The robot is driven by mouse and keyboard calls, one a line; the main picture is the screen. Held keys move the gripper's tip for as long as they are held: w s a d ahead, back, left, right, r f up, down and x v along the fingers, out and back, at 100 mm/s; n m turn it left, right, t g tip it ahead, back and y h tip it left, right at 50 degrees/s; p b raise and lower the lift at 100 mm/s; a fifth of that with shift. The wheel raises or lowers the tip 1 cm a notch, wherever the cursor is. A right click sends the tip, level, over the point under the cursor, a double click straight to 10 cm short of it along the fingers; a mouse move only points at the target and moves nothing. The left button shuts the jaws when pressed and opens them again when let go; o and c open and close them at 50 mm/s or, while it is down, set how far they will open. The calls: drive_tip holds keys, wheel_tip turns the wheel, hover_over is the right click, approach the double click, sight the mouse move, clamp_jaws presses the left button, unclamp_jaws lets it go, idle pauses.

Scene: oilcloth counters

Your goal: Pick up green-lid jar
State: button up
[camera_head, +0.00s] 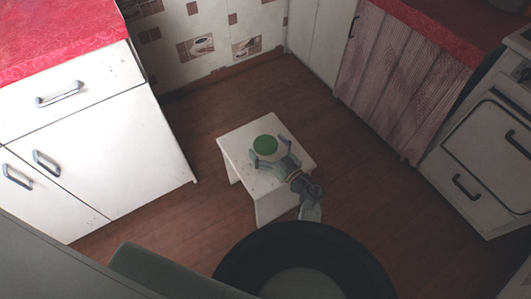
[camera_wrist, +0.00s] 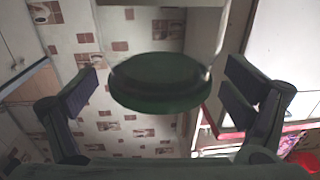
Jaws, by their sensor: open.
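The green-lid jar (camera_head: 265,146) stands on a small white stool (camera_head: 236,150) in the middle of the floor in the head view. Its round green lid (camera_wrist: 160,82) fills the centre of the wrist view, and most of the jar's body is hidden there. My gripper (camera_head: 269,150) is open at the jar, with one finger on either side of it. In the wrist view both fingers of my gripper (camera_wrist: 163,96) stand apart from the lid, with gaps at left and right.
White cabinets with a red countertop (camera_head: 60,38) stand at the left. Brown floor (camera_head: 190,125) around the stool is clear. A tiled wall (camera_head: 215,35) is behind.

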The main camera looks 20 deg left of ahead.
drive_tip(key=shift+w+a, duration=0.25)
drive_tip(key=shift+a, duration=0.05)
drive_tip(key=c, duration=2.1)
